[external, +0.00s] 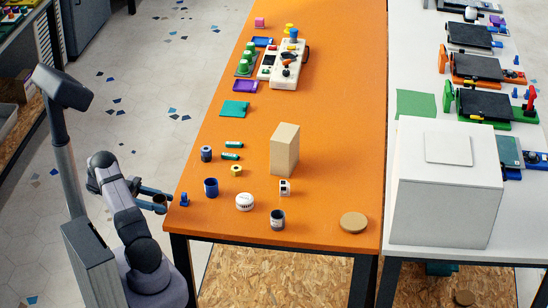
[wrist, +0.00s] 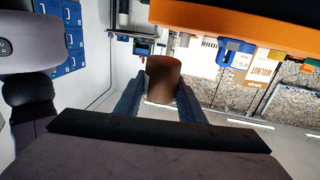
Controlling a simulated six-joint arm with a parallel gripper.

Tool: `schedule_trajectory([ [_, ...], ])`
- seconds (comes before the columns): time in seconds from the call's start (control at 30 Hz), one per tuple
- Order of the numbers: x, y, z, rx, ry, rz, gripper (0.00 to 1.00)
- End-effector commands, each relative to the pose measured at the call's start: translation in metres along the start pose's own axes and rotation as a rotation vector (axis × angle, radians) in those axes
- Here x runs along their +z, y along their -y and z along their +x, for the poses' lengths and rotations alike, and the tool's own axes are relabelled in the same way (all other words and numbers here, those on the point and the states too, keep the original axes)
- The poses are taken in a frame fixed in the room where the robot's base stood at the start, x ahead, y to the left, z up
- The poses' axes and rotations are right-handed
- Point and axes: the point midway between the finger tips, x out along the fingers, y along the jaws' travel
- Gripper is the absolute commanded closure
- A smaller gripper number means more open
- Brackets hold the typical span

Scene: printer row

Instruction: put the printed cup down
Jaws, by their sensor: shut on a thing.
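The printed cup (wrist: 164,80) is a plain brown cylinder, held between the two fingers of my gripper (wrist: 160,100) in the wrist view. My gripper is shut on it. In the external view my gripper (external: 157,200) is at the left edge of the orange table (external: 225,190), near its front left corner; the cup shows there only as a small dark brown shape at the fingertips. In the wrist view the table's orange edge is at the upper right, apart from the cup in the picture. The cup's inside is hidden.
Near the table's left edge are a small blue piece (external: 184,200), a blue cup (external: 211,187) and a white round piece (external: 244,202).

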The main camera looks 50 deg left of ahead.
Motion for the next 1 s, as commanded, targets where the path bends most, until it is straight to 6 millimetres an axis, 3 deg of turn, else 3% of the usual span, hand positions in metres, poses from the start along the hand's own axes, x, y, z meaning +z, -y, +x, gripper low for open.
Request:
schedule_trajectory([
  [0.03, -0.009, 0.007, 0.021, 0.062, 0.003, 0.002, 0.85],
  [0.3, -0.046, 0.03, 0.121, 0.311, 0.016, 0.011, 0.85],
  [0.6, -0.101, 0.059, 0.236, 0.455, -0.007, 0.011, 0.85],
  [0.87, -0.154, 0.092, 0.338, 0.382, -0.018, 0.007, 0.85],
  [1.0, -0.185, 0.121, 0.381, 0.243, -0.019, 0.007, 0.85],
])
